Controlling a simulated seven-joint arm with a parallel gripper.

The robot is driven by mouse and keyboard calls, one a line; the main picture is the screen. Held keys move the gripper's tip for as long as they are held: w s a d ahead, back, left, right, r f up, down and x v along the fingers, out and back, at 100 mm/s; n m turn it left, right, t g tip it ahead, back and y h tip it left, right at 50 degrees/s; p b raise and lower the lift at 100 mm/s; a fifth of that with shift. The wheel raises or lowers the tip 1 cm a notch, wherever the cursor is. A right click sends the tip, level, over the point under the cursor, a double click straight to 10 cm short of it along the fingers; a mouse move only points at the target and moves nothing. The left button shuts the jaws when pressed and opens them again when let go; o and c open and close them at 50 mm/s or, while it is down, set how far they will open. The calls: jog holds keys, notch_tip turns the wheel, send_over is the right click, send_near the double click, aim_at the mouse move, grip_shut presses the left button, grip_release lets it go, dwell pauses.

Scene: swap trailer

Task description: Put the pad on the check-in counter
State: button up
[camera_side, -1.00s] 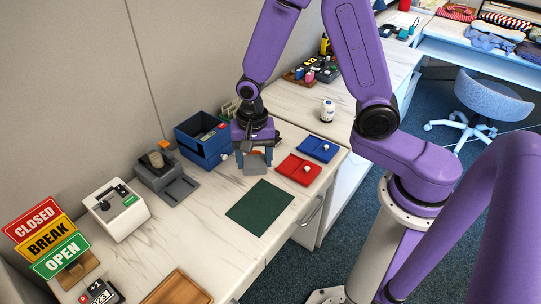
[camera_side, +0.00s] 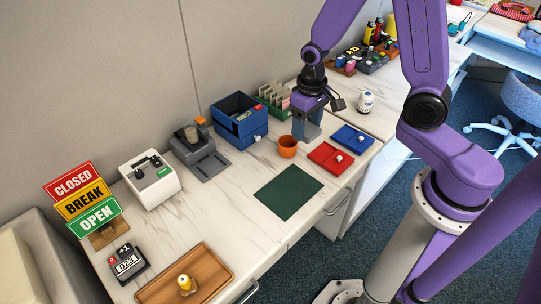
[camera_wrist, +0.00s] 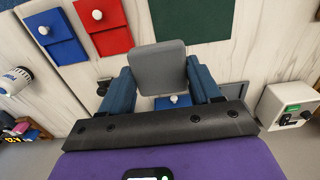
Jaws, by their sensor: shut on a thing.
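The pad, a flat grey square with rounded corners, shows in the wrist view (camera_wrist: 160,68) between the two blue fingers of my gripper (camera_wrist: 162,88), which is shut on it. In the side view my gripper (camera_side: 308,128) is low over the back right part of the white marbled counter (camera_side: 222,212), behind the red tray and right of an orange cup. There the pad is hard to tell from the fingers, and I cannot tell whether it touches the counter. A dark green mat (camera_side: 288,192) lies flat and bare near the counter's front edge.
The orange cup (camera_side: 288,146), red tray (camera_side: 322,158) and blue tray (camera_side: 345,134) are close to my gripper. A blue drawer box (camera_side: 228,126) and card rack (camera_side: 272,98) stand to its left. A white bottle (camera_side: 366,102) stands right. Bare counter surrounds the mat.

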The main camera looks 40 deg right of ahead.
jog(key=s+a+f, duration=0.3)
send_over(265, 165)
jog(key=f, duration=0.9)
jog(key=shift+s, duration=0.3)
jog(key=shift+w+f, duration=0.15)
jog(key=shift+f, duration=0.1)
jog(key=shift+w+f, duration=0.1)
jog(key=shift+f, duration=1.5)
jog(key=o, duration=1)
jog(key=shift+f, duration=0.15)
